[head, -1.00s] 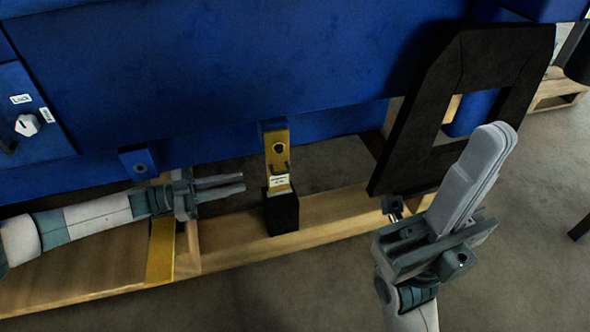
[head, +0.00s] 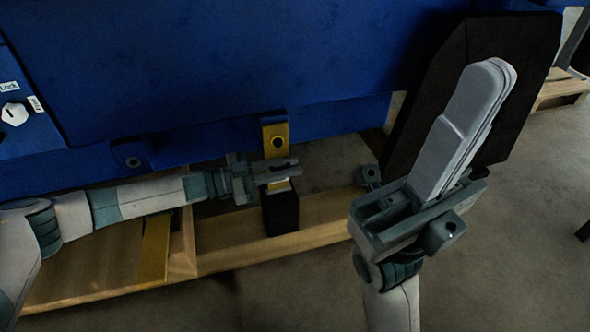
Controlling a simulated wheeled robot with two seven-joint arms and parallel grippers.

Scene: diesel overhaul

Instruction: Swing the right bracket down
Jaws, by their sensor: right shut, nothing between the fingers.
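The right bracket (head: 275,137) is a yellow upright strip with a dark hole, against the lower edge of the blue engine body. Its lower end meets a black block (head: 281,212). My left gripper (head: 296,168) reaches in from the left, with its fingers across the front of the bracket's lower part, hiding some of it. I cannot tell whether the fingers are parted or touch the bracket. My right gripper (head: 494,78) is raised at the right, shut and empty, away from the bracket.
The blue engine body (head: 230,60) fills the top. A dark plate (head: 525,60) stands behind my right gripper. A wooden frame (head: 225,250) runs along the floor, with a yellow strip (head: 155,250) at left. A control panel (head: 15,113) is at far left. The front floor is clear.

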